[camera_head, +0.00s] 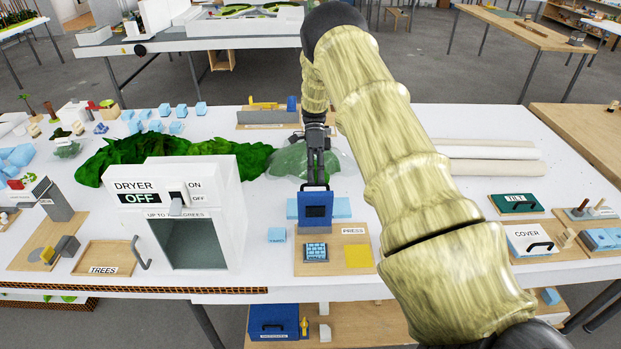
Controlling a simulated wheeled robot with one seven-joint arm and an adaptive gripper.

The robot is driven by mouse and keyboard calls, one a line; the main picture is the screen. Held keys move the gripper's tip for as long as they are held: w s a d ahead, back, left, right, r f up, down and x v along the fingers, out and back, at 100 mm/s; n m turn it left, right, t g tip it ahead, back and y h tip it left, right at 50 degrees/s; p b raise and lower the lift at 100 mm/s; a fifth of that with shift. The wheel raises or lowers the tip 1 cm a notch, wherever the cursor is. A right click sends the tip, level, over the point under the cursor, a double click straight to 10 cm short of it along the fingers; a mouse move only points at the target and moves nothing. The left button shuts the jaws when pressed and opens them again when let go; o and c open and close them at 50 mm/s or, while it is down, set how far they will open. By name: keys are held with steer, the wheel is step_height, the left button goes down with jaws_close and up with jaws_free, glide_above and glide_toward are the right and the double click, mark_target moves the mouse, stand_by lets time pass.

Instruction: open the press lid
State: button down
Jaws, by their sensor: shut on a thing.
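The press lid (315,211) is a blue panel with a dark patch, standing raised at the back of the press. The wooden press base (335,268) carries a "PRESS" label, a blue gridded block (316,252) at front left and a yellow square (358,257) at front right. My gripper (316,180) points down at the top edge of the lid and is shut on it. The fingertips and the exact place of grip are small and partly hidden.
A white dryer (220,190) reading OFF stands left of the press. A clear bag of green stuff (290,160) lies just behind my gripper. A white cover (530,243) and a green lid (515,203) are at right. My arm hides the table right of the press.

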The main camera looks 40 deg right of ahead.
steer(key=shift+s+a+f, duration=0.1)
steer(key=shift+s+f, duration=0.1)
steer(key=shift+f, duration=0.5)
steer(key=c, duration=1.8)
jaws_free()
steer(key=shift+o, duration=1.4)
steer(key=shift+w+f, duration=0.1)
steer(key=shift+w, duration=0.15)
steer(key=shift+d+r, duration=0.2)
steer(key=v, duration=1.2)
steer(key=shift+w, duration=0.1)
